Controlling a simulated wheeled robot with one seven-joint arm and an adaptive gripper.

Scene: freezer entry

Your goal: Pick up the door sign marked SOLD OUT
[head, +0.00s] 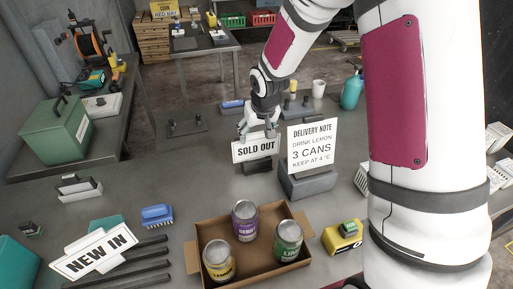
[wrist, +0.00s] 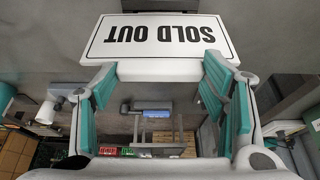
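The SOLD OUT sign (head: 256,148) is a white plate with black letters and a dark border. It stands in a dark block (head: 257,166) on the grey table. It shows upside down in the wrist view (wrist: 160,38). My gripper (head: 259,132) is directly above and behind its upper edge. In the wrist view, my teal-padded fingers (wrist: 160,72) are wide apart, with a white bar (wrist: 160,71) at the sign's edge between their tips. I cannot tell whether the pads touch the bar.
A delivery note (head: 312,147) on a grey stand is close on the right. A cardboard box (head: 194,256) with three cans is in front. A NEW IN sign (head: 94,252) lies at front left. A blue brush (head: 157,215) is near it. A teal bottle (head: 351,90) and white cup (head: 319,88) stand behind.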

